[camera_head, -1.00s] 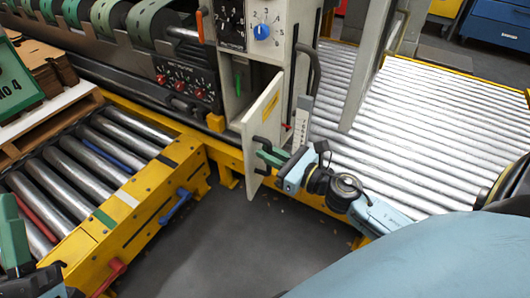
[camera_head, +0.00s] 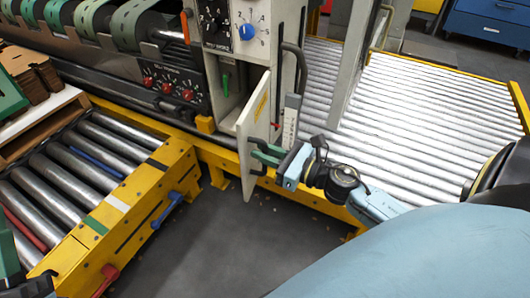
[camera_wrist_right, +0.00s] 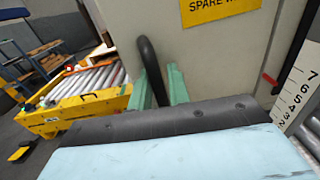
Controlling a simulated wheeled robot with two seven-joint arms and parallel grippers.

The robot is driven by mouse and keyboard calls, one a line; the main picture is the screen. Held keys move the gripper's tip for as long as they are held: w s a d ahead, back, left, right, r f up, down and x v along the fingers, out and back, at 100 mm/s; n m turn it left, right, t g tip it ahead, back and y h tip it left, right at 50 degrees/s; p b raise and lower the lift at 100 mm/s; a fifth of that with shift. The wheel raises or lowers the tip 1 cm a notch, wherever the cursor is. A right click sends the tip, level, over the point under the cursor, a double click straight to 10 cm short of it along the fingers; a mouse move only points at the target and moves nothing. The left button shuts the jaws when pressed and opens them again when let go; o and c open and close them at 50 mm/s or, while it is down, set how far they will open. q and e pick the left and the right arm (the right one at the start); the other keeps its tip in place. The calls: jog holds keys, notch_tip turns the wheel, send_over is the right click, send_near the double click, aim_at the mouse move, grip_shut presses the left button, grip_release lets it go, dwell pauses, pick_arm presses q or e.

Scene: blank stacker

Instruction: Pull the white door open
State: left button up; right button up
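The white door (camera_head: 251,141) of the machine cabinet stands swung out, with an open compartment (camera_head: 229,107) behind it. The door has a black bar handle (camera_head: 256,162). My right gripper (camera_head: 264,154) has its green fingers at the handle. In the right wrist view the black handle (camera_wrist_right: 152,68) rises between the two green fingers (camera_wrist_right: 159,90), and the gripper looks shut on it. The door face (camera_wrist_right: 225,50) with a yellow label fills the upper right there. My left gripper (camera_head: 8,245) shows only in part at the left edge; its fingertips cannot be made out.
A yellow-framed roller conveyor (camera_head: 120,215) with blue and red levers stands left of the door. A wide roller bed (camera_head: 420,110) lies to the right. Grey floor (camera_head: 230,245) is clear in front of the door. A control panel (camera_head: 248,28) is above the compartment.

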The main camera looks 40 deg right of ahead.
dwell(0.3)
